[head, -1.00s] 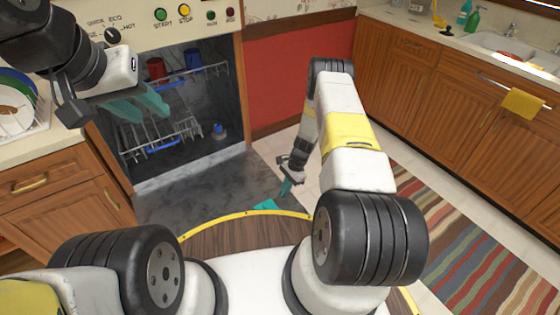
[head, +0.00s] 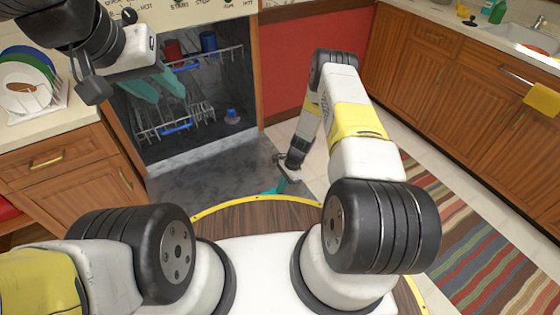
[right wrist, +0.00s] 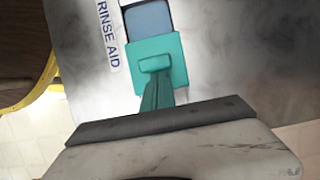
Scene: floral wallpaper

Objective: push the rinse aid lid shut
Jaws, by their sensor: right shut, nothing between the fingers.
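The teal rinse aid lid (right wrist: 177,61) is on the lowered dishwasher door, beside a RINSE AID label (right wrist: 108,36). Beyond the lid a blue-grey recess (right wrist: 148,20) in a pale frame shows uncovered. The lid has a raised tab. My right gripper (right wrist: 158,82) is shut and empty, its teal fingers at the tab; I cannot tell whether they touch. In the head view the right gripper (head: 283,182) reaches down to the door, its fingers merging with the small teal lid. My left gripper (head: 152,88) is open and empty, high in front of the dishwasher.
The dishwasher door (head: 210,172) lies open. A plate rack (head: 45,100) stands on the left counter. A yellow-edged round wooden top (head: 255,212) is before me. A striped rug (head: 470,240) lies right.

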